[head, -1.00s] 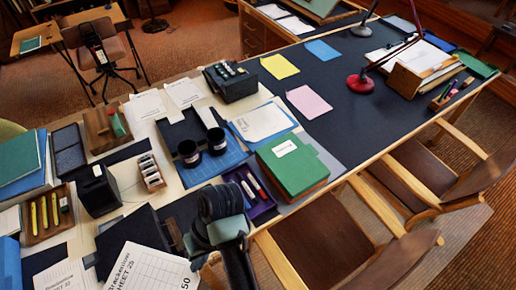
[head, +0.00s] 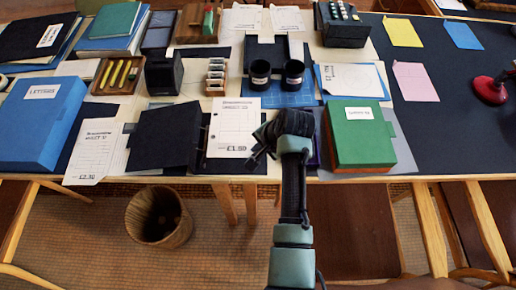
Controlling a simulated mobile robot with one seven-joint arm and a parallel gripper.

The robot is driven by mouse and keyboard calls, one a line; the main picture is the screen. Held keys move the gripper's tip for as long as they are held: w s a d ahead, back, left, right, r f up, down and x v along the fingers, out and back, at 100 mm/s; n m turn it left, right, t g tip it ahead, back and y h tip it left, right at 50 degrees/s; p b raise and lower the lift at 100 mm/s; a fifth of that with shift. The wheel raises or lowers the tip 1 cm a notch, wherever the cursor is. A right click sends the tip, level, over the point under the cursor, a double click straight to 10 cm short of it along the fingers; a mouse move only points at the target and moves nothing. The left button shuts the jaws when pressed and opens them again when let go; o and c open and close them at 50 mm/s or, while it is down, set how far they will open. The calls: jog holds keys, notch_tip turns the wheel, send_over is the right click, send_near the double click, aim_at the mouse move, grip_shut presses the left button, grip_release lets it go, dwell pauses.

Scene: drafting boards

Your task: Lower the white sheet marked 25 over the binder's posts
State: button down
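The white sheet (head: 232,128), with a printed heading, grid and "£1.50", shows in the head view over the right part of the open black binder. Its number is too small to read surely. The binder's dark cover (head: 165,135) lies open to the left; a metal fitting shows by the sheet's left edge, but the posts are not clear. My gripper (head: 256,149) is at the sheet's right edge and appears shut on it; its fingertips are partly hidden. I cannot tell how far the sheet is above the binder.
Another white sheet (head: 95,150) overhangs the table's front edge at left, beside a blue box (head: 42,122). A green box (head: 360,137) stands right of my gripper. Two black cups (head: 294,73) and a stamp rack (head: 216,76) stand behind the sheet.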

jog(key=shift+f+b, duration=2.1)
jog(key=shift+f, duration=0.5)
jog(key=c, duration=1)
grip_release()
jog(key=shift+r, duration=0.1)
jog(key=p+v, duration=0.1)
jog(key=v, duration=1.2)
jog(key=shift+d, duration=0.1)
